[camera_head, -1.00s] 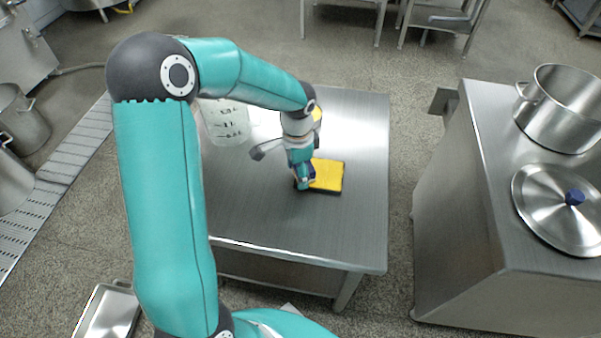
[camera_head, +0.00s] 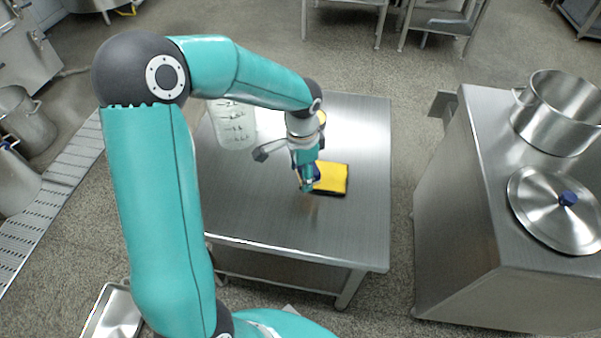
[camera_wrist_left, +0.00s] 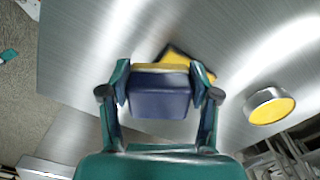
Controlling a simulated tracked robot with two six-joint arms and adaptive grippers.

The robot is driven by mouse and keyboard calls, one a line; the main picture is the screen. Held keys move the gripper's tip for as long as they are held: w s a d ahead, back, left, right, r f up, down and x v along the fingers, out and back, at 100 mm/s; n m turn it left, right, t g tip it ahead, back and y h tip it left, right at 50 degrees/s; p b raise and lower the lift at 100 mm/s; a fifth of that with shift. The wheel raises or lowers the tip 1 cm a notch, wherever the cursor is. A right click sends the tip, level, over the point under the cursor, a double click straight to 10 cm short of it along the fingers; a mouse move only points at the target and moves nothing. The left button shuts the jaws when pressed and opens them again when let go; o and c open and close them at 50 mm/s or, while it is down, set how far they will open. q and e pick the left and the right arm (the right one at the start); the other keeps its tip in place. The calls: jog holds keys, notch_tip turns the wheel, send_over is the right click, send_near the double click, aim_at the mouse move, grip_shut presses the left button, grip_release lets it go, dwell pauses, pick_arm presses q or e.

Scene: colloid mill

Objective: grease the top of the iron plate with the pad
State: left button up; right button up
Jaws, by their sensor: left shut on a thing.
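The plate (camera_head: 333,179) lies flat on the steel table, a square with dark edges and a yellow top. In the left wrist view the plate (camera_wrist_left: 174,54) shows partly behind the pad. My left gripper (camera_head: 308,186) is shut on the pad, a dark blue block (camera_wrist_left: 158,101) with a yellow layer along its far side. It is at the plate's left front corner in the head view. Whether the pad touches the plate cannot be told. The pad is mostly hidden in the head view. My right gripper is not in view.
A round metal dish with yellow contents (camera_wrist_left: 270,107) stands on the table (camera_head: 270,215), mostly hidden by my arm in the head view. A clear graduated jug (camera_head: 234,126) stands at the back left. A cabinet at right bears a pot (camera_head: 557,128) and a lid (camera_head: 545,222). The front table area is clear.

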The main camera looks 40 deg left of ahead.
pick_arm(q)
jog(key=shift+r+p, duration=1.1)
jog(key=shift+r, duration=0.55)
